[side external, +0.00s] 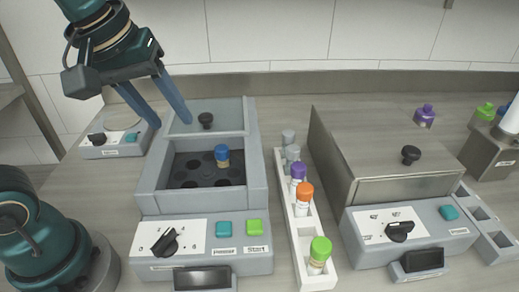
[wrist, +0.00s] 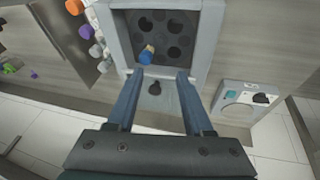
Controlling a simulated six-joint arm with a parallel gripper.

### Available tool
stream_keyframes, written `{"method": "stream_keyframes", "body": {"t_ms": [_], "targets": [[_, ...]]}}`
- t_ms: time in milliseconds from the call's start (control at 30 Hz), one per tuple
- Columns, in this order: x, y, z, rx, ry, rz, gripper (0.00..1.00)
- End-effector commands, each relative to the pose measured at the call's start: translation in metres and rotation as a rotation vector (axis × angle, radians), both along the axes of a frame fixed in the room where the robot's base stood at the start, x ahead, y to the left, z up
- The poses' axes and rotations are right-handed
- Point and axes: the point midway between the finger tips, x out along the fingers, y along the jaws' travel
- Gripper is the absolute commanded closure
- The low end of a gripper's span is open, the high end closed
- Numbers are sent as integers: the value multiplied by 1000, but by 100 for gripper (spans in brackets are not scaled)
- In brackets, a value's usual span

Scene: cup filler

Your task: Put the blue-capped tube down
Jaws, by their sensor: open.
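The blue-capped tube (side external: 222,157) stands in a hole of the dark block (side external: 190,178) inside the open chamber of the left grey machine (side external: 150,188). Its lower part is hidden in the hole. It also shows in the wrist view (wrist: 147,54), just beyond the left fingertip. My gripper (side external: 172,124) is open and empty, up behind and to the left of the tube, apart from it. In the wrist view my two fingers (wrist: 160,73) are spread wide, with the lid's black knob (wrist: 155,88) showing between them.
A white rack (side external: 308,255) with purple-, orange-, green- and grey-capped tubes stands to the right. Beyond it is a second machine (side external: 400,180) with a closed cover. A small dial device (side external: 112,140) sits at left.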

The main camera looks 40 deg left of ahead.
Motion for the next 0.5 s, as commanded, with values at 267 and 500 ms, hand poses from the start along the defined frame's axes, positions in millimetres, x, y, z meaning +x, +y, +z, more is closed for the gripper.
{"method": "stream_keyframes", "body": {"t_ms": [267, 500], "targets": [[64, 0, -20, -51, 138, 265, 48], [95, -3, -60, -30, 243, 322, 48]]}}
